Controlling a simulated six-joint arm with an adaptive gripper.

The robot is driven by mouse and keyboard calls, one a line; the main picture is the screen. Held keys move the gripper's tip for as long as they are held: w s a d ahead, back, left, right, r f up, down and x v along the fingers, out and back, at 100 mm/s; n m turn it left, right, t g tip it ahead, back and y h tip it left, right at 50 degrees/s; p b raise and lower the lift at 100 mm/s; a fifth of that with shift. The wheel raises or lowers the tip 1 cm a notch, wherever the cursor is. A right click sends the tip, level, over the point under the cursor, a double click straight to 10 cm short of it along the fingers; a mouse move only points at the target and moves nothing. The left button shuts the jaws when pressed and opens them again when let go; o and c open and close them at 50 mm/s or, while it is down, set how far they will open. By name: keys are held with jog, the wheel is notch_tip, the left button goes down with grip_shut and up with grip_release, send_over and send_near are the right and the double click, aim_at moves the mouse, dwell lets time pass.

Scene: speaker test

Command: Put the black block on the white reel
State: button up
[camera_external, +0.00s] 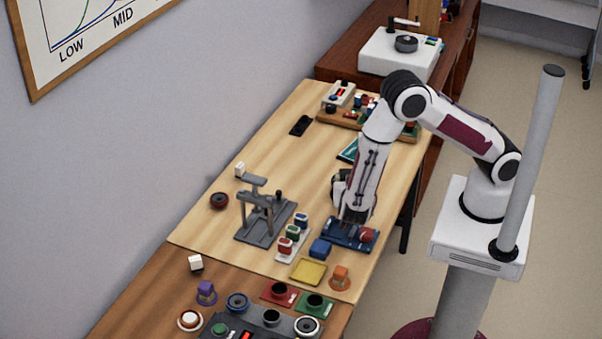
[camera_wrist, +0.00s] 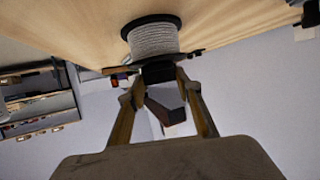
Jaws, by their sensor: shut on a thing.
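In the wrist view, my gripper (camera_wrist: 159,76) is shut on a small black block (camera_wrist: 158,72) held between its fingertips. The white reel (camera_wrist: 153,40), wound with pale cord between dark rims, shows just past the block. The block overlaps the reel's near rim in this view; I cannot tell whether they touch. In the external view, my gripper (camera_external: 354,218) points down over a dark blue tray (camera_external: 338,234) at the table's right side. The arm and gripper hide the block there, and I cannot make out the reel clearly.
A red part (camera_external: 366,236) is beside my gripper at the tray. A grey stand (camera_external: 262,215), a rack of coloured parts (camera_external: 292,238), a blue block (camera_external: 320,249) and a yellow pad (camera_external: 309,272) lie to the left and front. The wood table behind my gripper has free room.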

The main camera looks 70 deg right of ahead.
jog(key=shift+f, duration=0.1)
jog(key=o, duration=1.1)
jog(key=shift+o, duration=0.2)
jog(key=v, duration=1.2)
jog(key=shift+w, duration=0.15)
